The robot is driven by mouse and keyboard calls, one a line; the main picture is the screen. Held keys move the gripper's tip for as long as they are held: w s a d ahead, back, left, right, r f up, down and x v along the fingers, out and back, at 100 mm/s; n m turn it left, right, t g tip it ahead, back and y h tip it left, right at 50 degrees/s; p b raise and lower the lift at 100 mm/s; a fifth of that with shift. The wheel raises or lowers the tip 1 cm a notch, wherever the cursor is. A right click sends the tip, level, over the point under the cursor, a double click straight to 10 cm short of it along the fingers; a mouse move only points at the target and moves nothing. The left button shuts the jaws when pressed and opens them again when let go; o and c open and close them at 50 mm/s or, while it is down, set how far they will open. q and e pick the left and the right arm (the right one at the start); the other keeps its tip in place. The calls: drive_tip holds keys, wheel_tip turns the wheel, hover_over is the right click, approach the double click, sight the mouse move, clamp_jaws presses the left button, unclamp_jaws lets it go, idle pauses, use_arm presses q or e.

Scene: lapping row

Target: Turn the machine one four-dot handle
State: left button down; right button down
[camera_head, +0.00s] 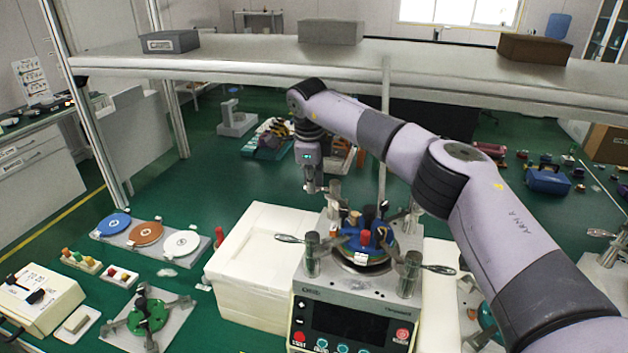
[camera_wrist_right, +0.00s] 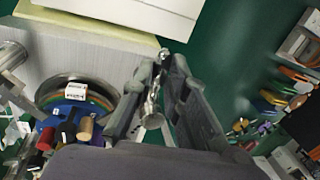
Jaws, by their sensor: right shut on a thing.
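The machine (camera_head: 350,325) stands in the centre with a panel and screen in front and a round plate with a blue disc (camera_head: 377,243) on top. Posts with metal lever handles stand around the plate; one handle (camera_head: 288,238) points left and one (camera_head: 437,268) points right. My right gripper (camera_head: 313,186) is at the machine's back left corner. In the right wrist view its fingers (camera_wrist_right: 158,75) are shut on a metal handle (camera_wrist_right: 153,108). The dots on the handles are too small to make out. My left gripper is not in view.
A white block (camera_head: 255,255) stands left of the machine. A tray of coloured discs (camera_head: 147,233) and a green fixture (camera_head: 148,316) lie further left. A shelf (camera_head: 260,52) with several boxes spans the back. My right arm crosses above the machine's right side.

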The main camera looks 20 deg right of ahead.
drive_tip(key=shift+w+d+m, duration=0.1)
drive_tip(key=shift+w+m, duration=0.1)
drive_tip(key=shift+m, duration=0.3)
drive_tip(key=shift+d, duration=0.1)
drive_tip(key=c, duration=1.6)
unclamp_jaws()
drive_tip(key=r, duration=0.4)
drive_tip(key=s+a+r, duration=0.1)
drive_tip(key=r, duration=0.6)
drive_tip(key=shift+s+a+r, duration=0.3)
drive_tip(key=shift+s+r, duration=0.05)
drive_tip(key=shift+r, duration=0.05)
drive_tip(key=shift+f, duration=0.1)
